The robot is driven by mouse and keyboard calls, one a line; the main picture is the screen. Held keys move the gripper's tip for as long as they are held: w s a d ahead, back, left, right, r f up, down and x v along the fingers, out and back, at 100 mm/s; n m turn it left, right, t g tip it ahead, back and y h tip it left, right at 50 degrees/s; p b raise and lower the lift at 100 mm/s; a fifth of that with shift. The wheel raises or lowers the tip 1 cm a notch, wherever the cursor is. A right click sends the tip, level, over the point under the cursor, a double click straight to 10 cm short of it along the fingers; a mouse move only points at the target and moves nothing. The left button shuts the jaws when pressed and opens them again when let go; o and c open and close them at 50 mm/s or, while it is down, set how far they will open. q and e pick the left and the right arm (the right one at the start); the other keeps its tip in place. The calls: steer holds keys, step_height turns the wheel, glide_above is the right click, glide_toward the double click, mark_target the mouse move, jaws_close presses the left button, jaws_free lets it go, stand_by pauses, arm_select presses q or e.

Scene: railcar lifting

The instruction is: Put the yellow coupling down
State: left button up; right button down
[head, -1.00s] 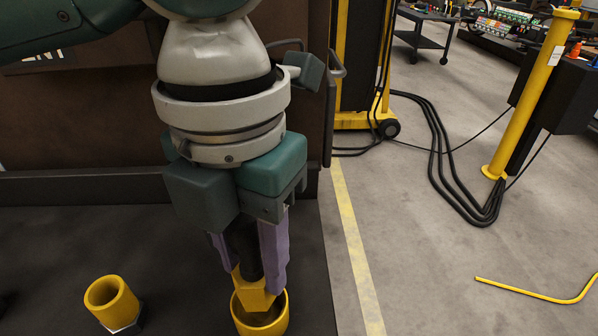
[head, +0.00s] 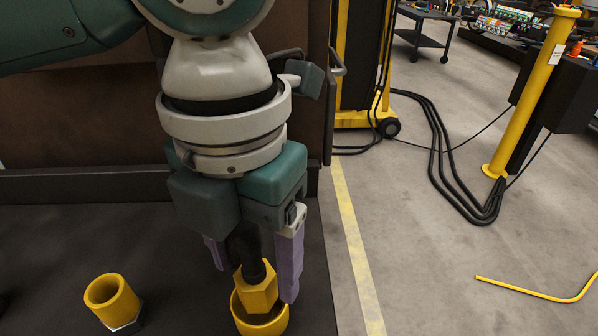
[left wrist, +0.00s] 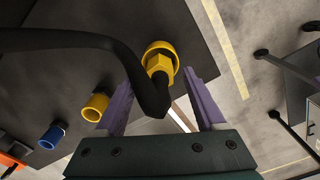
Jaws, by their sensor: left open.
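The yellow coupling (head: 258,290) is a hex fitting on the end of a black hose (head: 245,245). It stands nearly upright with its lower end inside a round yellow cup (head: 262,322) on the dark surface. It also shows in the left wrist view (left wrist: 159,65). My left gripper (head: 254,279) is open, its two purple fingers (left wrist: 158,92) on either side of the coupling and hose with gaps showing. The contact between coupling and cup is partly hidden. My right gripper is in neither view.
A second yellow socket (head: 112,297) stands on the dark surface (head: 60,240) to the left. A blue socket (left wrist: 53,135) shows beyond it in the left wrist view. A yellow post (head: 530,95) and cables stand on the floor at right.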

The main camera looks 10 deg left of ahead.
arm_select(q)
step_height(320, 180, up, 12)
steer(key=shift+r+b, duration=0.1)
steer(key=shift+b, duration=0.35)
steer(key=shift+d, duration=0.15)
